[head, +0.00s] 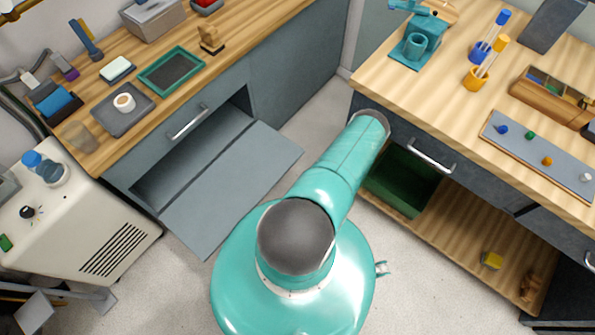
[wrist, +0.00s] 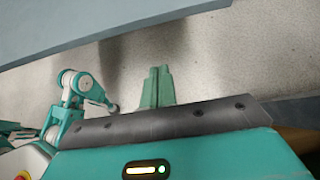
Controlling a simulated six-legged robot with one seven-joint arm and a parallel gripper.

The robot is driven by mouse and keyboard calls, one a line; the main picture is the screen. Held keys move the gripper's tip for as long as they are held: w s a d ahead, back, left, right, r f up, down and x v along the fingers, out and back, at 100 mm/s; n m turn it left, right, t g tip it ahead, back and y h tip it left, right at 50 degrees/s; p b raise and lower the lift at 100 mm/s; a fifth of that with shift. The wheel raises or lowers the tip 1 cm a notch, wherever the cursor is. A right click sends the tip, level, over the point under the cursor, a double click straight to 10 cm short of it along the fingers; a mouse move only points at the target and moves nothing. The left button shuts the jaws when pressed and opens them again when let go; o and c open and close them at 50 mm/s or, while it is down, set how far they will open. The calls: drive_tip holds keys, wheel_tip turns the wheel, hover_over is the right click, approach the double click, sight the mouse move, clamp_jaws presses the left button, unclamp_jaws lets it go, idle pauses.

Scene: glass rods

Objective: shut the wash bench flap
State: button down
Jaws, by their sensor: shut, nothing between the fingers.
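The wash bench flap (head: 235,190) is a flat grey-blue panel on the left bench, folded down and outward over the floor. A dark open compartment (head: 190,165) shows behind it, under a grey front with a silver handle (head: 187,122). In the wrist view, a grey-blue panel that looks like the flap (wrist: 90,28) crosses the top. My gripper (wrist: 158,72) is shut and empty, with its green fingers pointing toward that panel and apart from it in the picture. In the head view, my gripper cannot be made out; my teal arm reaches toward the right bench.
The left wooden worktop (head: 215,85) holds a green-rimmed tray (head: 172,70) and other small items. A white machine (head: 85,225) stands left of the flap. The right bench (head: 430,80) has an open green bin (head: 400,185) below. Pale floor (head: 300,125) lies between the benches.

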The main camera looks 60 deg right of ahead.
drive_tip(key=x, duration=1)
wheel_tip(320, 180, up, 4)
drive_tip(key=shift+r, duration=0.15)
drive_tip(key=shift+d+r, duration=0.1)
drive_tip(key=shift+r, duration=0.05)
idle(0.4)
